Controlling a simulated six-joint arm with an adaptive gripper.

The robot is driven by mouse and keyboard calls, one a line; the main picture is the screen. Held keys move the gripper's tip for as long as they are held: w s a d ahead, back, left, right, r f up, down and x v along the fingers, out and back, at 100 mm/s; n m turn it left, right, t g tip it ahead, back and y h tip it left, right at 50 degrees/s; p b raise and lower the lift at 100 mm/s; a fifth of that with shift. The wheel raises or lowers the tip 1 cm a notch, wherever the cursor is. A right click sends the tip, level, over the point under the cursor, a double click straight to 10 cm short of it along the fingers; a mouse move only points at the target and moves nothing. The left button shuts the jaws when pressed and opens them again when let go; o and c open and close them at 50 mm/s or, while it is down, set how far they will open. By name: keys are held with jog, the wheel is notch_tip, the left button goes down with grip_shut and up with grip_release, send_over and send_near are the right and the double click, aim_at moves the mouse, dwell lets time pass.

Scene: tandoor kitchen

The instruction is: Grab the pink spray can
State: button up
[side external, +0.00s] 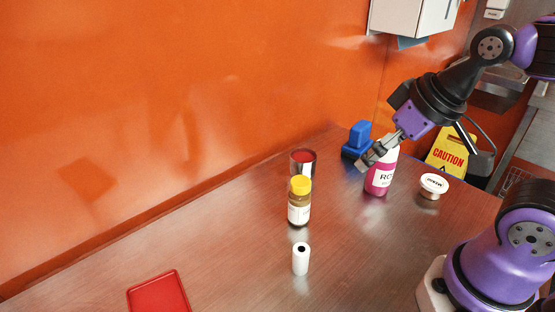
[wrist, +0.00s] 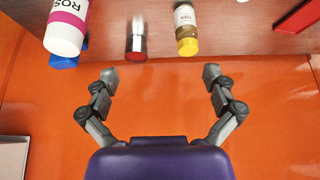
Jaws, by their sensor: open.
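The pink spray can (side external: 378,182) stands upright on the metal counter, pink below and white above, with "RO" lettering. In the wrist view the can (wrist: 68,22) is at the top left, partly cut off by the frame edge. My gripper (side external: 372,157) is open and empty. In the side view its fingers overlap the can's upper part. In the wrist view my gripper (wrist: 158,82) has its fingers spread wide, and the can lies beyond and left of them, not between them.
A blue object (side external: 358,136) stands behind the can, and a white tub (side external: 434,184) is right of it. A yellow-lidded jar (side external: 299,213), a red-topped tin (side external: 309,160) and a white roll (side external: 301,260) stand left. A red tray (side external: 158,294) lies at front left. The orange wall (side external: 180,110) borders the counter.

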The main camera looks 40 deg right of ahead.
send_near(395, 150)
jog(key=shift+g, duration=0.4)
jog(key=x, duration=0.5)
jog(key=shift+w+a+r, duration=0.1)
jog(key=shift+w+a, duration=0.05)
jog(key=shift+w, duration=0.15)
jog(key=x, duration=0.4)
jog(key=shift+w+f, duration=0.1)
jog(key=shift+f, duration=0.15)
jog(key=shift+d+x, duration=0.15)
jog(key=shift+x, duration=0.8)
jog(key=shift+d+x, duration=0.2)
jog(key=shift+x, duration=0.7)
jog(key=shift+d+x, duration=0.15)
jog(key=shift+x, duration=0.8)
jog(key=c, duration=1.4)
